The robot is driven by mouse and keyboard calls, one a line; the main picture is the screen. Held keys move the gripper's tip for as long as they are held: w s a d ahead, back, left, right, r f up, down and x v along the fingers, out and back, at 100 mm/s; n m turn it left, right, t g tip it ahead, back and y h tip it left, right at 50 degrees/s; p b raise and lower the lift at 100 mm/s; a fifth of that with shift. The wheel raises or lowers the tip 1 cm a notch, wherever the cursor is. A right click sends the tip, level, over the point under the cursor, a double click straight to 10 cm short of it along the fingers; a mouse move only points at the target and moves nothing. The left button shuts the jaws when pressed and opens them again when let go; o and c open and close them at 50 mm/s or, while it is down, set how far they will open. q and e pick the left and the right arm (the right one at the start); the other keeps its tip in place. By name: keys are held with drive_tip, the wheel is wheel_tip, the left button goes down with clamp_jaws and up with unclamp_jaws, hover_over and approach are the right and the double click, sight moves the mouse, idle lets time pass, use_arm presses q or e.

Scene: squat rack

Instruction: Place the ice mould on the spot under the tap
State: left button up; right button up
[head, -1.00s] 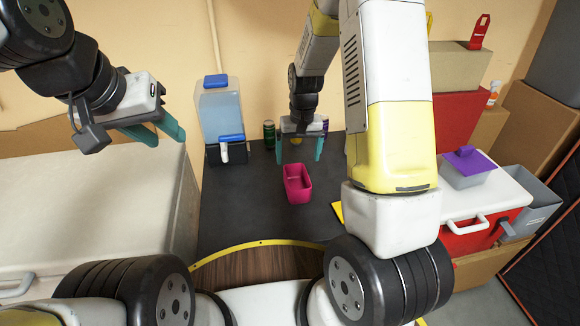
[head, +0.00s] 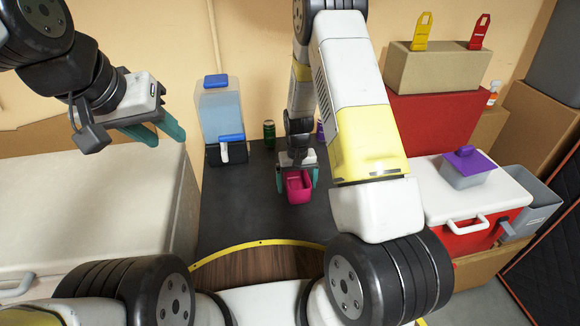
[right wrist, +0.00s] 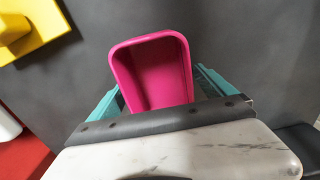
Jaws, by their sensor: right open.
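The ice mould is a magenta open-topped tub (head: 299,190) on the dark mat (head: 245,215). It also shows in the right wrist view (right wrist: 155,75). The tap is the white spout (head: 224,152) on the front of a clear water dispenser (head: 218,110) with blue lids, left of the mould. My right gripper (head: 297,186) is open, with a teal finger on either side of the mould; whether they touch it I cannot tell. My left gripper (head: 160,133) hangs over the white chest at the left, away from the mould, and its fingers look apart.
A red cooler (head: 475,205) with a grey, purple-topped box (head: 467,168) is at the right. A yellow item (right wrist: 30,35) lies near the mould. The mat between mould and dispenser looks clear.

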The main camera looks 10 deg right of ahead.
drive_tip(key=shift+c, duration=0.2)
drive_tip(key=c, duration=1.6)
drive_tip(key=shift+r, duration=0.1)
drive_tip(key=shift+c, duration=0.2)
drive_tip(key=shift+r, duration=0.1)
